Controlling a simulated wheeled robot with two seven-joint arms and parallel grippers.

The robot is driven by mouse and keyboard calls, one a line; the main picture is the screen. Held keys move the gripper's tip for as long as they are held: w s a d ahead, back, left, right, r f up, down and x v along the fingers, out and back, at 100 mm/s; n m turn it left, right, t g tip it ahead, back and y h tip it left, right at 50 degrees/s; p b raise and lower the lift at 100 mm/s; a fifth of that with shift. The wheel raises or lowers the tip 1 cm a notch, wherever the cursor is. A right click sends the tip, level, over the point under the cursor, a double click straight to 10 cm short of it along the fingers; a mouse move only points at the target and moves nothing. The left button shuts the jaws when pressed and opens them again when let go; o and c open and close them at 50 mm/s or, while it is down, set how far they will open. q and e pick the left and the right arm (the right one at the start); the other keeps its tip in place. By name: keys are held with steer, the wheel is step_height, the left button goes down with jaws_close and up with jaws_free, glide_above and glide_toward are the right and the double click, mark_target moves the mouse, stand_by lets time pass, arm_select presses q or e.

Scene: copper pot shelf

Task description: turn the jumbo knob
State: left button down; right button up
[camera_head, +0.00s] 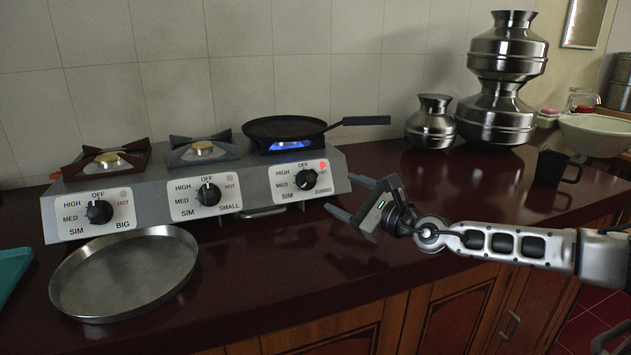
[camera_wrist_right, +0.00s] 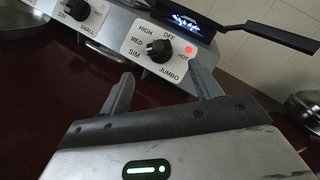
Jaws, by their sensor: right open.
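The jumbo knob (camera_head: 305,180) is a round black knob on the right panel of the stove. It also shows in the wrist view (camera_wrist_right: 159,50), ringed by OFF, HIGH, MED and SIM labels. The red light (camera_head: 322,165) by HOT is lit and a blue flame burns under the black pan (camera_head: 285,128). My right gripper (camera_head: 341,194) is open and empty, in front and to the right of the panel, apart from the knob. In the wrist view its fingers point toward the knob, which appears beyond and between the tips. My left gripper is not in view.
The pan's handle (camera_head: 360,121) sticks out rightward above the stove. The BIG knob (camera_head: 99,211) and SMALL knob (camera_head: 209,194) sit to the left. A round steel tray (camera_head: 125,275) lies in front. Steel pots (camera_head: 431,125) and a black mug (camera_head: 556,168) stand right. The counter's middle is clear.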

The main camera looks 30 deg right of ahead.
mark_target(313, 181)
steer(key=w, duration=0.3)
steer(key=w+a, duration=0.1)
steer(key=w, duration=0.5)
steer(key=shift+w+a+p, duration=0.1)
steer(key=shift+a+p, duration=0.3)
steer(key=c, duration=1)
